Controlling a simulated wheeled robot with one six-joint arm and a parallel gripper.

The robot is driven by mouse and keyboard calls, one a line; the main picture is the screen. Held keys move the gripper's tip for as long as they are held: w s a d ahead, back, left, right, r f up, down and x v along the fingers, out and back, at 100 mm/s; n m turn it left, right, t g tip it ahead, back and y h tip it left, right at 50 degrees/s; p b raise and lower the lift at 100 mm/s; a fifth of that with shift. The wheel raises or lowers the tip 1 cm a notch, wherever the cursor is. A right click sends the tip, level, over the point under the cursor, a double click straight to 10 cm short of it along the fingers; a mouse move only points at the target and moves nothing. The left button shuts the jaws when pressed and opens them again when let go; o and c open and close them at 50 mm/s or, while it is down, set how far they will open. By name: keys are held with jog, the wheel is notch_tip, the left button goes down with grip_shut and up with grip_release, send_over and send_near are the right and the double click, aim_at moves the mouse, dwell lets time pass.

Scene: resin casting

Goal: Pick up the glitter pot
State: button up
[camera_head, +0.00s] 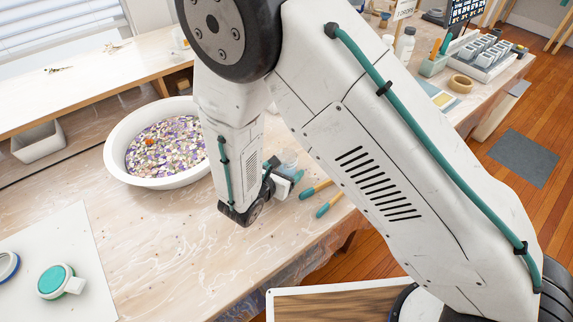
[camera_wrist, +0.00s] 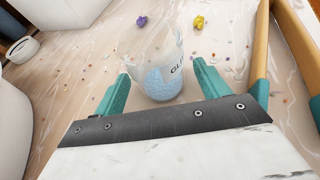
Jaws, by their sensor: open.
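The glitter pot (camera_wrist: 160,84) is a clear cup with pale blue contents and a dark label beginning "GL". It stands on the marbled worktop, between the two teal fingers of my gripper (camera_wrist: 162,73) in the wrist view. The fingers are spread on either side of it; I cannot tell whether either touches it. In the head view the pot (camera_head: 287,158) shows only in part, behind my gripper (camera_head: 284,178).
Two wood-and-teal handled tools (camera_head: 315,189) lie close to the right of my gripper. A wide white bowl (camera_head: 115,165) of coloured pieces stands left of my arm. A small yellow piece (camera_wrist: 198,22) and a purple piece (camera_wrist: 141,21) lie beyond the pot.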

jog(key=shift+w+d, duration=0.1)
jog(key=shift+w, duration=0.05)
jog(key=c, duration=1)
jog(key=shift+c, duration=0.2)
